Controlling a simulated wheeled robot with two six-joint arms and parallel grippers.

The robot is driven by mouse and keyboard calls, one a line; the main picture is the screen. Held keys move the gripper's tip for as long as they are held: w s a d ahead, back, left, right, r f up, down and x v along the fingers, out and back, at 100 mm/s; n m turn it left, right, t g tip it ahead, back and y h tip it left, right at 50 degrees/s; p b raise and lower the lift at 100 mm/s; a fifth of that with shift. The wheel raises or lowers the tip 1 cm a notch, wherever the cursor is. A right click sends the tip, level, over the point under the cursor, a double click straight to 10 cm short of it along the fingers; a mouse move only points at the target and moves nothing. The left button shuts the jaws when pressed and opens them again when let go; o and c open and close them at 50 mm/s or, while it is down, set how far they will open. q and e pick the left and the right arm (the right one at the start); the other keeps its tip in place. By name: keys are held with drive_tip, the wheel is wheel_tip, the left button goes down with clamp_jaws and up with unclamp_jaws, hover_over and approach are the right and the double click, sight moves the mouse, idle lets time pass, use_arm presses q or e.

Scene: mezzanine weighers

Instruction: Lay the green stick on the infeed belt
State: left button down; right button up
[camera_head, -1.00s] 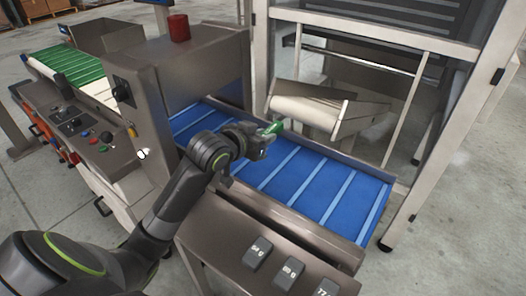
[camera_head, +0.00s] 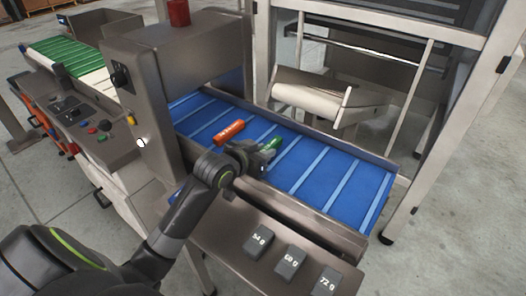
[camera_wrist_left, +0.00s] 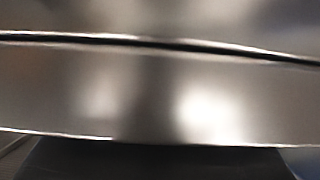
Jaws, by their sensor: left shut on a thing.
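My left gripper (camera_head: 262,156) is shut on the green stick (camera_head: 273,144). It holds the stick over the near side of the blue slatted belt (camera_head: 322,180). The stick's free end points away from the arm; the rest is hidden in the jaws. I cannot tell whether the stick touches the belt. The left wrist view shows only blurred grey metal close up and a dark shape at the bottom. My right gripper is not in view.
An orange stick (camera_head: 229,131) lies on the blue belt, left of the green one. A grey housing (camera_head: 190,60) spans the belt's left end. Labelled weights (camera_head: 290,262) sit on the near ledge. A pale chute (camera_head: 310,95) stands behind. A green belt (camera_head: 70,62) is at far left.

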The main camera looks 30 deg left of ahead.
use_arm(q)
drive_tip(key=c, duration=1.2)
unclamp_jaws()
drive_tip(key=shift+f, duration=0.1)
drive_tip(key=shift+r, duration=0.2)
drive_tip(key=shift+s+r, duration=0.1)
drive_tip(key=shift+s, duration=0.2)
drive_tip(key=p+v, duration=0.2)
drive_tip(key=v, duration=0.9)
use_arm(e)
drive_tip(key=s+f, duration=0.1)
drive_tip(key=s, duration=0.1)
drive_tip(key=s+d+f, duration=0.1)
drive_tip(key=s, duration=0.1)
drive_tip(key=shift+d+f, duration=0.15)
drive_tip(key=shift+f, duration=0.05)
use_arm(q)
drive_tip(key=shift+s, duration=0.15)
